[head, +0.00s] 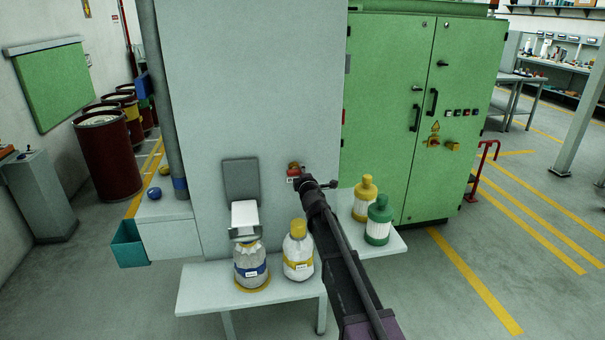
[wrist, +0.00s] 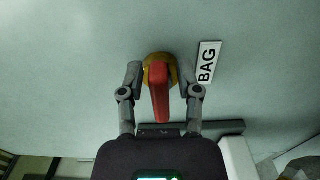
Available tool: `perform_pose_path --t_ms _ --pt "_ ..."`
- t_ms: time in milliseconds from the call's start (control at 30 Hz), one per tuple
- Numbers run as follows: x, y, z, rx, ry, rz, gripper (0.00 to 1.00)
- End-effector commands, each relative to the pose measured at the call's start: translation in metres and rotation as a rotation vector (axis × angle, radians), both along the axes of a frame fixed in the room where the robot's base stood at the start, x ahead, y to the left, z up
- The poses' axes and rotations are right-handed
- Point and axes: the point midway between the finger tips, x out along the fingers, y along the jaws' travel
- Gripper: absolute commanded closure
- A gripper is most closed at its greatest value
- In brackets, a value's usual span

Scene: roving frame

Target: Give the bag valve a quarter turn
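The bag valve (wrist: 159,95) has a red lever handle on a round yellow-brass base, fixed to a pale grey-green panel (wrist: 60,70). The handle points straight down in the wrist view. A white label reading BAG (wrist: 208,63) is to its right. My gripper (wrist: 161,75) is open, with one finger on each side of the valve. Gaps show between the fingers and the red handle. I cannot tell whether the fingertips touch the base. In the head view the valve (head: 293,172) is small and partly hidden beside my gripper (head: 312,184).
Two bottles of pale contents (head: 251,268) (head: 299,262) stand on a low white shelf (head: 210,290) below the panel. A yellow bottle (head: 364,200) and a green bottle (head: 379,222) stand right of my arm. A green cabinet (head: 400,90) is behind.

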Motion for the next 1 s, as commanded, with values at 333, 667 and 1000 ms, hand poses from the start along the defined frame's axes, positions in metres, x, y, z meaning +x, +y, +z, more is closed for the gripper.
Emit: perform_pose_path --t_ms 333,667,1000 --pt "0.000 0.000 0.000 -0.002 -0.001 0.000 0.43" --pt "-0.018 -0.005 0.000 -0.002 -0.001 0.000 0.43" --pt "-0.068 -0.019 0.000 -0.002 -0.001 0.000 0.43"
